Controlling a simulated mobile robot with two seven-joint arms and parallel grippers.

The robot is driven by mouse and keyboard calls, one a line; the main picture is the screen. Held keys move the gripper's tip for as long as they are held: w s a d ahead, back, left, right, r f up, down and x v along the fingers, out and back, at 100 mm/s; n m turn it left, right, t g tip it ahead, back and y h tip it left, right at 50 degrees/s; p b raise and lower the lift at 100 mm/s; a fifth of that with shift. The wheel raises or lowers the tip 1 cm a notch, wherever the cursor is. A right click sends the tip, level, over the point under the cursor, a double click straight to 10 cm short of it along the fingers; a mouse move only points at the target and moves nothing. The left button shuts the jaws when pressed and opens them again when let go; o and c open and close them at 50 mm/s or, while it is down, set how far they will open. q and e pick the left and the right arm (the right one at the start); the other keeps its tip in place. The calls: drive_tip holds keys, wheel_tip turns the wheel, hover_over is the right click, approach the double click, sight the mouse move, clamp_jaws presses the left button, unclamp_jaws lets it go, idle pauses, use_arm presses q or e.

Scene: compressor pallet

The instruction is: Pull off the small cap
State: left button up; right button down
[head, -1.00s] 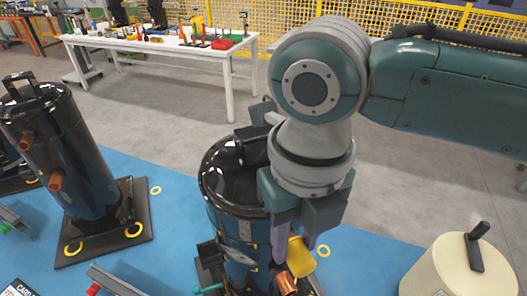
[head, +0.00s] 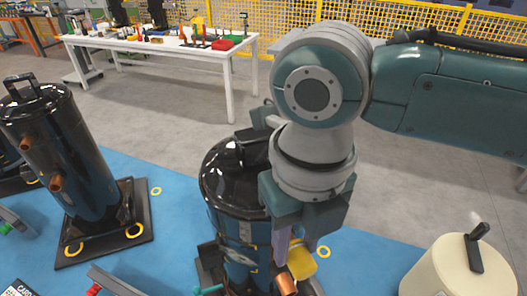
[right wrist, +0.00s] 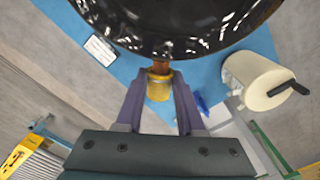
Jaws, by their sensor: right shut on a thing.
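A black compressor (head: 232,192) stands upright in front of me on the blue pallet. It also fills the top of the right wrist view (right wrist: 185,25). The small yellow cap (right wrist: 160,87) is between the purple fingers of my right gripper (right wrist: 160,92), which is shut on it. A short copper stub (right wrist: 160,67) shows between the cap and the compressor; I cannot tell whether the cap still sits around it. In the head view the cap (head: 302,264) shows beside the fingers, right of another copper stub (head: 286,284). My left gripper is not in view.
Another black compressor (head: 62,150) with copper stubs stands at the left. A cream canister (head: 455,270) with a black handle is at the lower right. A white table (head: 150,50) with tools stands behind. Grey floor lies between.

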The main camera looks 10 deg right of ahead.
sight(310, 268)
drive_tip(key=shift+s+d+r+p, duration=0.1)
drive_tip(key=shift+s+p, duration=0.2)
drive_tip(key=shift+p, duration=0.05)
drive_tip(key=shift+s+d+p, duration=0.25)
drive_tip(key=shift+s+p, duration=0.8)
drive_tip(key=shift+s, duration=0.15)
drive_tip(key=s, duration=0.1)
drive_tip(key=s+p, duration=0.2)
drive_tip(key=shift+d, duration=0.25)
